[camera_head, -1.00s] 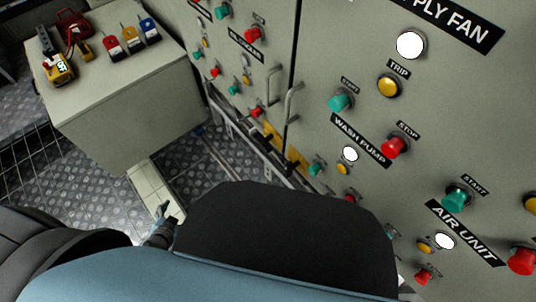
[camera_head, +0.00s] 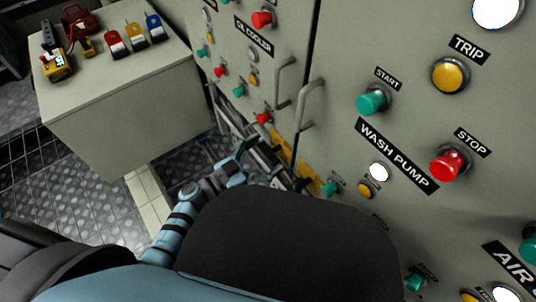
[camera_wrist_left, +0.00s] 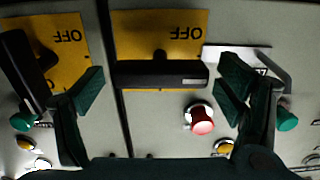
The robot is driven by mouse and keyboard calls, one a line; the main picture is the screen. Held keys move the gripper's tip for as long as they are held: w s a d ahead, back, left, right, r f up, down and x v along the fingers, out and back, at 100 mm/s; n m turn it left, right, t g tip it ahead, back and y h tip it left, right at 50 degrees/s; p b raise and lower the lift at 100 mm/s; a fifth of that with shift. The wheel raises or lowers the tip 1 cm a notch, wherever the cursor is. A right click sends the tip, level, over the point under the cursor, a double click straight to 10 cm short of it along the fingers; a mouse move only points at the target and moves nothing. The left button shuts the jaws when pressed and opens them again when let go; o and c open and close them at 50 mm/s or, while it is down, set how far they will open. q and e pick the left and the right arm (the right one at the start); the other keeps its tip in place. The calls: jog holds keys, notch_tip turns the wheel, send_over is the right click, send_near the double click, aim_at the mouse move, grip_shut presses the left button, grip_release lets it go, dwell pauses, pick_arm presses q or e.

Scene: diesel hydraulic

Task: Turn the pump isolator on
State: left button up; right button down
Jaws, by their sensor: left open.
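In the left wrist view, a yellow plate (camera_wrist_left: 150,25) marked OFF, upside down in the picture, carries a black isolator handle (camera_wrist_left: 160,73) lying crosswise. A second yellow plate (camera_wrist_left: 65,28) with a slanted black handle (camera_wrist_left: 22,65) is at the left. No label naming the pump isolator is readable. My left gripper (camera_wrist_left: 160,88) is open and empty, its fingers toward either side of the middle handle; contact cannot be told. In the head view, my left gripper (camera_head: 283,172) is low at the panel, near a yellow plate (camera_head: 283,145). My right gripper is not in view.
A red button (camera_wrist_left: 201,120) sits close below the middle handle in the left wrist view. Metal door handles (camera_head: 310,102) and wash pump buttons (camera_head: 372,100) stick out from the panel. A grey cabinet (camera_head: 130,100) with padlocks on top stands at the left.

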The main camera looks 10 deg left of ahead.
pick_arm(q)
jog(key=shift+w+d, duration=0.25)
jog(key=shift+w, duration=0.1)
jog(key=shift+c, duration=0.4)
jog(key=c, duration=1.1)
